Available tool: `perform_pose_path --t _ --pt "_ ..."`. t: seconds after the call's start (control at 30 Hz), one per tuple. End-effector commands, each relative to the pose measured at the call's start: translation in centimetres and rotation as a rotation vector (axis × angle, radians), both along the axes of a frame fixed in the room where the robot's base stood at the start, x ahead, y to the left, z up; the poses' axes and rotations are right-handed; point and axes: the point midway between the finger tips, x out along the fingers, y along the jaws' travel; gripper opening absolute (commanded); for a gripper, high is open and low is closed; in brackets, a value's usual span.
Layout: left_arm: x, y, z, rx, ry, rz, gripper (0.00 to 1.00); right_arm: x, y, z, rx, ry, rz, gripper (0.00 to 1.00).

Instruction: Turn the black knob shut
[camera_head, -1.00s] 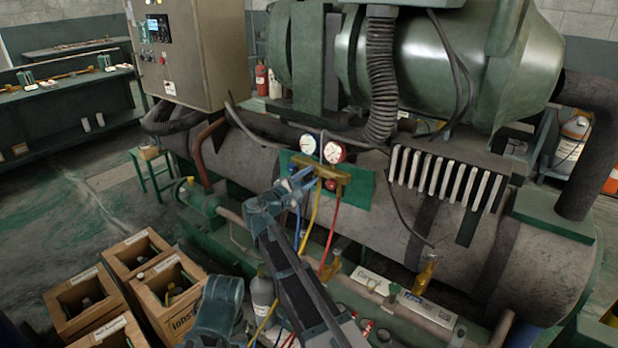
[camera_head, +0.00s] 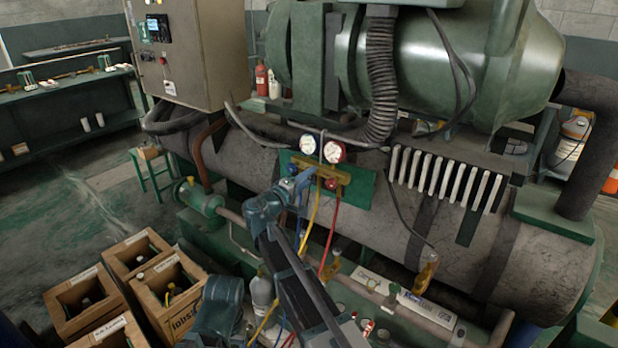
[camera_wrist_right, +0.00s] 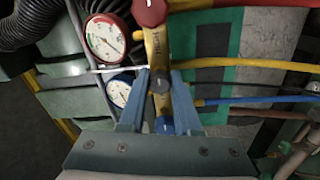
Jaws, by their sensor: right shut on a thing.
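The black knob (camera_wrist_right: 159,81) is on the brass manifold (camera_wrist_right: 154,45) in the right wrist view, between the blue fingers of my right gripper (camera_wrist_right: 160,74). The fingers are shut on the knob from both sides. In the head view, my right gripper (camera_head: 297,183) reaches the left end of the brass manifold (camera_head: 325,173); the black knob is hidden there behind the fingers. A red knob (camera_wrist_right: 150,11) and a blue knob (camera_wrist_right: 164,125) sit on either side of the black one. My left gripper is not in view.
A red-rimmed gauge (camera_head: 333,151) and a blue gauge (camera_head: 308,144) stand above the manifold on a green plate (camera_head: 361,188). A yellow hose (camera_head: 312,220) and a red hose (camera_head: 330,235) hang below, close to my arm. Wooden crates (camera_head: 170,290) stand at lower left.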

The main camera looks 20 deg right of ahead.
Motion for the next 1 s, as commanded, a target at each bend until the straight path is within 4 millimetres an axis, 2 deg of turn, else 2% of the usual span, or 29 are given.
perform_pose_path --t 0.57,0.6,0.77,1.0 --pt "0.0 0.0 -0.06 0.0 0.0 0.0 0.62 -0.2 0.02 -0.19 0.026 -0.023 -0.002 0.0" --pt "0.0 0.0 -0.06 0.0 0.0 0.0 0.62 -0.21 0.02 -0.2 0.026 -0.023 -0.002 0.33" --pt "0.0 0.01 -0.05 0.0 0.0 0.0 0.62 -0.16 0.02 -0.15 0.024 -0.023 -0.001 0.62" --pt "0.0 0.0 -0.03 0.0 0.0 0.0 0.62 -0.08 0.0 -0.07 0.021 -0.023 -0.001 0.62"
